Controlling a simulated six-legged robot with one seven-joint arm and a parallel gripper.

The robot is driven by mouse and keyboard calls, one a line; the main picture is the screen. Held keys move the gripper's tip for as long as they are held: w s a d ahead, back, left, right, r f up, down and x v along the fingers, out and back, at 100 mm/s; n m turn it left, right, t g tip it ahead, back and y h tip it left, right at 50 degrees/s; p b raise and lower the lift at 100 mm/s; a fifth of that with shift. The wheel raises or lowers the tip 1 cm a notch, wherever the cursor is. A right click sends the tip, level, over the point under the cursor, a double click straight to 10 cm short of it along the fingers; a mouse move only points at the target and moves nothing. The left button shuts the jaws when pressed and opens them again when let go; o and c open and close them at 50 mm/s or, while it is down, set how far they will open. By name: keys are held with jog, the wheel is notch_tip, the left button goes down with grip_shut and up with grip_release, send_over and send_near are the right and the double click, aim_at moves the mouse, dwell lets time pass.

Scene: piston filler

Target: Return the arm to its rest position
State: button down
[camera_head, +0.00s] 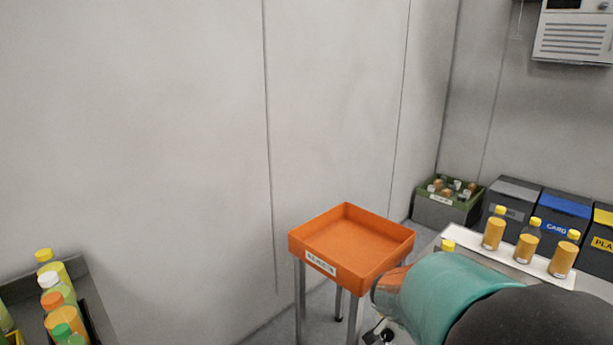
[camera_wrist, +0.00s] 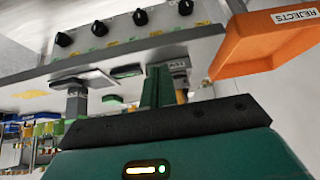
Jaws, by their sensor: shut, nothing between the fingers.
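My arm, with a teal link and a dark link, reaches in from the lower right in the head view. It passes in front of the bench with bottles, just right of the orange tray (camera_head: 352,240). My gripper (camera_wrist: 158,76) shows in the wrist view as upright green fingers beyond a black edge and teal housing. The fingers are together and nothing is held. Its tip is not clear in the head view. The orange rejects tray (camera_wrist: 262,44) is at the upper right of the wrist view, beside the fingers.
A panel with black knobs (camera_wrist: 102,28) spans the wrist view's top. In the head view, the orange tray is empty on a legged stand. Yellow-capped bottles (camera_head: 526,243) stand on a white strip at right. Bins (camera_head: 562,215) and a green crate (camera_head: 440,207) are behind; more bottles (camera_head: 60,300) are lower left.

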jog(key=s+a+r+n+y, duration=0.1)
jog(key=s+a+r+n, duration=0.2)
jog(key=s, duration=0.4)
jog(key=s+a+r+n+y, duration=0.2)
jog(key=s+a+r+n, duration=0.1)
jog(key=s+r, duration=0.3)
jog(key=s+a+r+n+y, duration=0.2)
jog(key=s+a+r+n, duration=0.1)
jog(key=s, duration=0.5)
jog(key=shift+a+r+t, duration=0.3)
jog(key=shift+a+r, duration=0.25)
jog(key=shift+r, duration=0.2)
